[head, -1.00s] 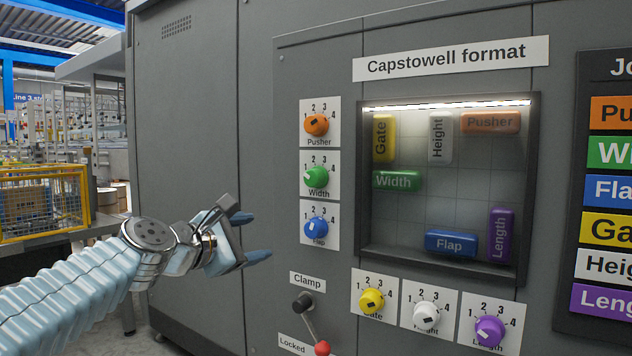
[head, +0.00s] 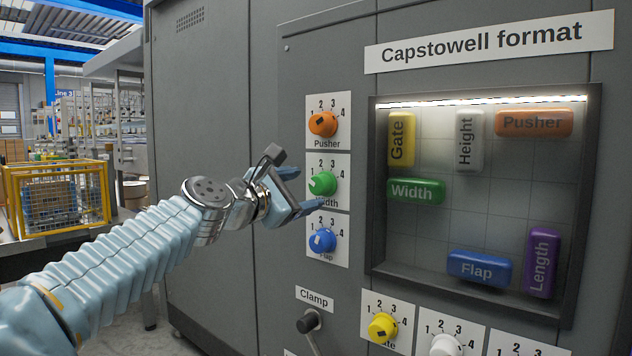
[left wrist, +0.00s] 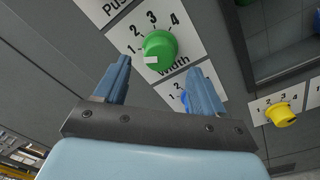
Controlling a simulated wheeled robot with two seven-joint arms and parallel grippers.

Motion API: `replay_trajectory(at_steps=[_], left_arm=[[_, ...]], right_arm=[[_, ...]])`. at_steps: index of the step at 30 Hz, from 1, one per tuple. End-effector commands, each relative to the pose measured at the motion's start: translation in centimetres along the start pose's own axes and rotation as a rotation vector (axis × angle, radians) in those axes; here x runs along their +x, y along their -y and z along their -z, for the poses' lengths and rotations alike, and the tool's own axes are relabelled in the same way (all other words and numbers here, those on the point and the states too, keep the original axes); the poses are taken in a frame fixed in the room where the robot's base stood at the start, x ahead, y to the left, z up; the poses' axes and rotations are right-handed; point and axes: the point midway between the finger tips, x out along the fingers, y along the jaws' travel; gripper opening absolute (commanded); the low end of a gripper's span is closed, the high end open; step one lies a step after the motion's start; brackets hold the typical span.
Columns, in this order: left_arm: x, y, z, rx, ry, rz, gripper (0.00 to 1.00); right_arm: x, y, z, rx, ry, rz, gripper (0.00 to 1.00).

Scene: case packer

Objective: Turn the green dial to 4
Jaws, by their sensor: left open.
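The green dial (head: 322,184), labelled Width, sits on a white plate with numbers 1 to 4. Its white mark points left, near the 1. It also shows in the left wrist view (left wrist: 160,48). My left gripper (head: 307,189) is open and empty, just left of and in front of the dial. In the left wrist view its two fingers (left wrist: 160,68) point at the panel, one to each side below the dial, not touching it as far as I can tell. My right gripper is not in view.
The orange dial (head: 323,124) is above and the blue dial (head: 322,241) below, close by. The yellow dial (head: 382,328) is lower right. A framed window (head: 372,190) holds coloured blocks, including green Width (head: 415,191). The clamp lever (head: 309,321) sticks out below.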

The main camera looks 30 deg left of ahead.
Motion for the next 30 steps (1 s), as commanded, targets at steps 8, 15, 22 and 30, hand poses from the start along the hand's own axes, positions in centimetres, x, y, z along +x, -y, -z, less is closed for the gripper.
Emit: replay_trajectory(at_steps=[8, 15, 22, 30], left_arm=[[4.3, -0.1, -0.1, 0.000, -0.001, 0.001, 0.70], [5.0, 0.0, 0.0, 0.001, 0.000, -0.001, 0.70], [4.9, 0.0, 0.0, 0.001, 0.000, -0.001, 0.56], [4.9, 0.0, 0.0, 0.001, 0.000, -0.001, 0.14]], right_arm=[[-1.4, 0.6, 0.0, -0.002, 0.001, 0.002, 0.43], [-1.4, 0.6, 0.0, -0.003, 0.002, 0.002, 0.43], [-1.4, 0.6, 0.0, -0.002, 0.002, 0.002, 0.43], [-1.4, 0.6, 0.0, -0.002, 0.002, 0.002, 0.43]])
